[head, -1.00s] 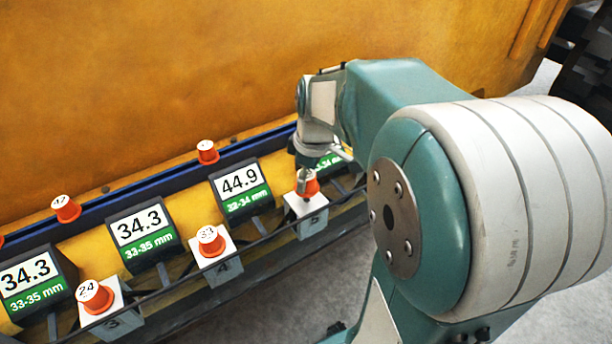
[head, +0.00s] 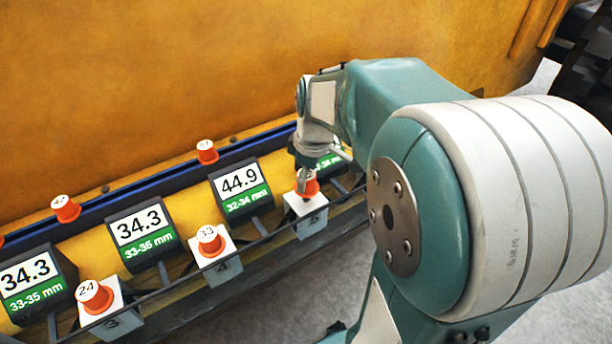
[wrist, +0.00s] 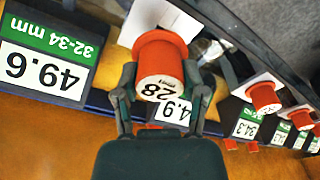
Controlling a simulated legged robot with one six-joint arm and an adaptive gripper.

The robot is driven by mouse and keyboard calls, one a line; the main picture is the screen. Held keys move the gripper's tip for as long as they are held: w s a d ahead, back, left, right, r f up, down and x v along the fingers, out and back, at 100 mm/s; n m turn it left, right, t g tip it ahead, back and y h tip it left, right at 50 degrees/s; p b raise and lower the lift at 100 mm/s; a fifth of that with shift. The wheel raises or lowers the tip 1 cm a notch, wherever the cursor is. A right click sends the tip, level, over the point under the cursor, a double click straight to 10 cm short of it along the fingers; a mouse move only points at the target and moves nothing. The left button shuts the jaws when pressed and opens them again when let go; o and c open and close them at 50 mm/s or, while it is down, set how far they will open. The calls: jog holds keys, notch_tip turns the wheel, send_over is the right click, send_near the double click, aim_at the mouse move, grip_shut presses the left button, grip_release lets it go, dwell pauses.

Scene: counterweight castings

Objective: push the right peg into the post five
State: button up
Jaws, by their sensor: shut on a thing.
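My gripper (head: 303,187) is shut on an orange-red peg (head: 312,187) with a white cap, directly over the white post five (head: 308,219). In the wrist view the peg (wrist: 161,60), its cap marked 28, sits between the two dark fingers of my gripper (wrist: 163,92). The peg's wide end is against or very close to the white top of the post (wrist: 152,14). How deep it sits in the post is hidden.
Post four (head: 223,268) with peg 33 (head: 210,240) and post three (head: 112,320) with peg 24 (head: 95,296) stand to the left. Number displays (head: 240,190) and a blue rail (head: 120,214) with more pegs (head: 207,151) run behind. A dark cable crosses the posts' front.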

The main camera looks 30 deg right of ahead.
aim_at(307, 189)
jog(key=shift+f, duration=1.8)
jog(key=o, duration=1.2)
jog(key=r, duration=0.7)
jog(key=s+r, duration=0.1)
jog(key=r, duration=0.3)
jog(key=shift+d+r, duration=0.35)
jog(key=shift+d, duration=0.05)
